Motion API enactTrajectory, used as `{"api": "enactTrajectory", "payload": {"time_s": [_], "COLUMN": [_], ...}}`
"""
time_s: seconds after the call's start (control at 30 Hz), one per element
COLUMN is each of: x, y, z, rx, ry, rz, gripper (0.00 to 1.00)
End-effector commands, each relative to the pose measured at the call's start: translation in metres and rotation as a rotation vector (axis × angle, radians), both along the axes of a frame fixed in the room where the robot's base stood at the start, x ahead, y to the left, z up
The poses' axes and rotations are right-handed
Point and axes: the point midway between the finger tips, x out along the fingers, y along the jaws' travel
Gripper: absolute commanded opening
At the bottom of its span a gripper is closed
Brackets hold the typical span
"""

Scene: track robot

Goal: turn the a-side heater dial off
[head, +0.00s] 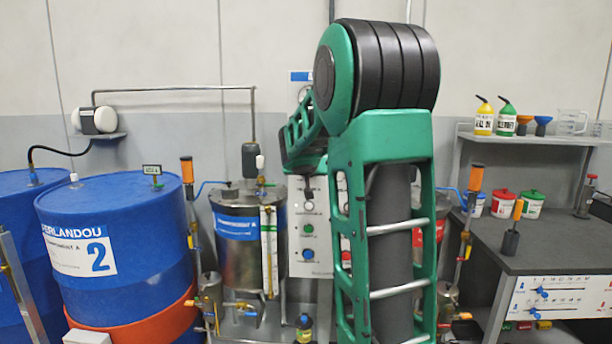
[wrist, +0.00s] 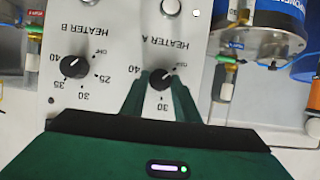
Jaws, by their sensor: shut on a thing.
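The panel (wrist: 115,105) appears upside down in the wrist view. The black HEATER A dial (wrist: 160,80) sits between the fingertips of my gripper (wrist: 161,78), which is shut on it. A small pale mark shows on the dial's upper right, on the side of the OFF label; its exact angle is hard to read. The fingers cover some of the scale. In the head view the white panel (head: 305,268) stands behind my arm, which hides the dial and my gripper.
The HEATER B dial (wrist: 73,67) is on the left in the wrist view, clear of the fingers. A steel tank (head: 232,262) stands left of the panel. Blue drums (head: 115,290) stand farther left. A grey workbench (head: 530,256) is at right.

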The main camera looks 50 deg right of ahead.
Motion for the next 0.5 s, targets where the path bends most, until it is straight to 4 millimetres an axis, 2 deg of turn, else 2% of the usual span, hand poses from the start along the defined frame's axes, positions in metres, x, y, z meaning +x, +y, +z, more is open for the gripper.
{"api": "enactTrajectory", "payload": {"time_s": [0.17,0.2,0.27,0.5], "x": [0.0045,0.0046,0.0044,0.0022], "y": [0.0051,0.0052,0.0047,0.0022], "z": [-0.0011,-0.0010,-0.0010,-0.0002], "rx": [0.003,0.003,0.003,0.002], "ry": [0.000,0.000,-0.001,-0.002], "rz": [0.013,0.013,0.012,0.006], "gripper": [0.06,0.30,0.45,0.46]}}
